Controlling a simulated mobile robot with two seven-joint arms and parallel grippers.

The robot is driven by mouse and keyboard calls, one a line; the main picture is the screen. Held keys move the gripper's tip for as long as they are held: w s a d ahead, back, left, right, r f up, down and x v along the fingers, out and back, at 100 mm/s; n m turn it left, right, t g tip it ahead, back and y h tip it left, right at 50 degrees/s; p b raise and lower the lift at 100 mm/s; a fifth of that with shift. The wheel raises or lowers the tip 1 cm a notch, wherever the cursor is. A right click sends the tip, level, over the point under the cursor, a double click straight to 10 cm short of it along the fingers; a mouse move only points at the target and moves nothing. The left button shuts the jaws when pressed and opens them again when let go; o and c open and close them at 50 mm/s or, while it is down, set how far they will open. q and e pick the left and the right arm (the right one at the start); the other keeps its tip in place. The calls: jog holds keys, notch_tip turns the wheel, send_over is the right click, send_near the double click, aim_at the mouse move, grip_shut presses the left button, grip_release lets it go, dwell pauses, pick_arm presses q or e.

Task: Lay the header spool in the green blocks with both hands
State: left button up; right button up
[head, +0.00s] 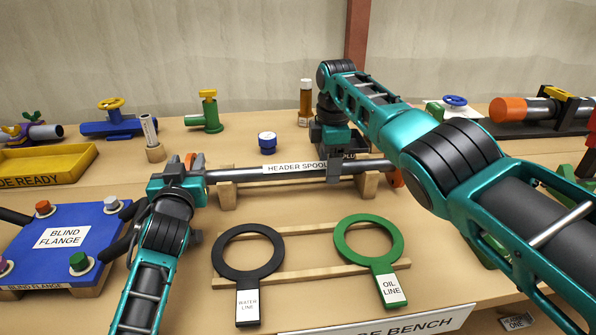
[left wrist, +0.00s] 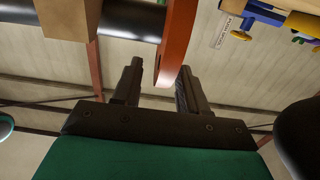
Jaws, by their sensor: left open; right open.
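The header spool is a dark grey pipe (head: 245,174) with a white label and orange-red end flanges, lying level across two wooden blocks. My left gripper (head: 188,181) is open at its left end. In the left wrist view the left flange (left wrist: 177,40) reaches between the open fingers (left wrist: 158,88), with a gap visible beside it. My right gripper (head: 334,166) is open at the pipe, right of the label; one finger hangs in front of it. The right flange (head: 397,178) is partly hidden by my right arm. A dark green piece (head: 484,250) shows partly beneath that arm; I cannot tell whether it is a green block.
Wooden supports (head: 228,196) stand under the pipe. Black (head: 214,251) and green (head: 340,238) ring tags lie in front on wooden strips. A blue flange board (head: 60,240) is at left, beside a yellow tray (head: 50,165). Valves stand behind.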

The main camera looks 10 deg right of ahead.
pick_arm(q)
jog(key=shift+w, duration=1.05)
pick_arm(e)
jog(key=shift+f, duration=0.9)
pick_arm(q)
jog(key=c, duration=0.7)
pick_arm(e)
jog(key=c, duration=0.7)
pick_arm(q)
grip_shut()
pick_arm(e)
grip_shut()
pick_arm(q)
jog(key=shift+r, duration=0.45)
pick_arm(e)
jog(key=shift+w+r, duration=0.2)
jog(key=shift+r, duration=0.15)
